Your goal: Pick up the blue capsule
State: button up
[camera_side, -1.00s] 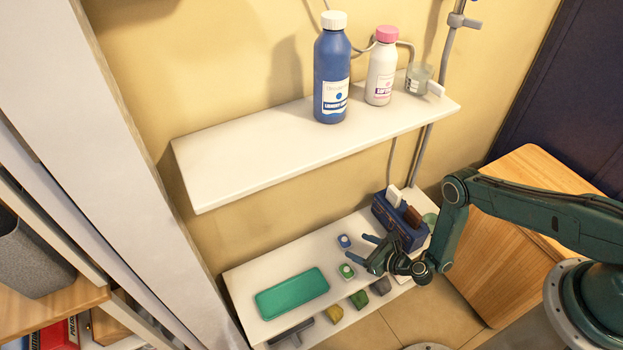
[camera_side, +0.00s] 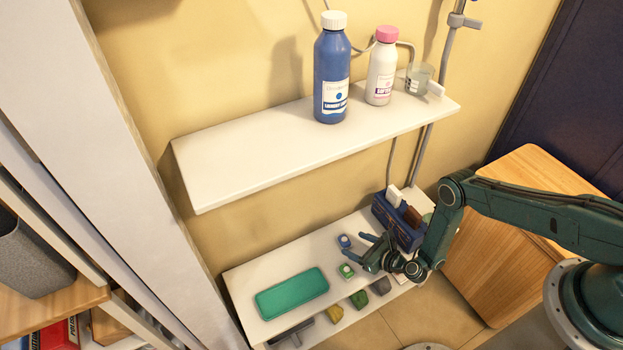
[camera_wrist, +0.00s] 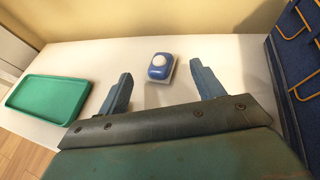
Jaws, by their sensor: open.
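The blue capsule (camera_side: 344,241) is a small blue block with a round white top, lying on the lower white shelf. In the wrist view the blue capsule (camera_wrist: 159,67) lies ahead of my gripper, between the lines of its two fingers but beyond their tips. My gripper (camera_side: 366,246) is open and empty, low over the shelf to the right of the capsule in the side view. Its two blue-grey fingers (camera_wrist: 160,72) stand apart in the wrist view. A small green and white capsule (camera_side: 347,271) lies close to my gripper in the side view.
A green tray (camera_side: 292,293) lies on the lower shelf (camera_side: 240,283) at left. A dark blue caddy (camera_side: 398,222) stands close to my gripper at right. The upper shelf (camera_side: 230,172) holds a blue bottle (camera_side: 331,75), a white bottle (camera_side: 381,75) and a clear cup (camera_side: 419,78).

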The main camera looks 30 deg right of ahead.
aim_at(345, 239)
jog(key=shift+w, duration=0.1)
jog(key=shift+x, duration=2.7)
jog(key=c, duration=1.3)
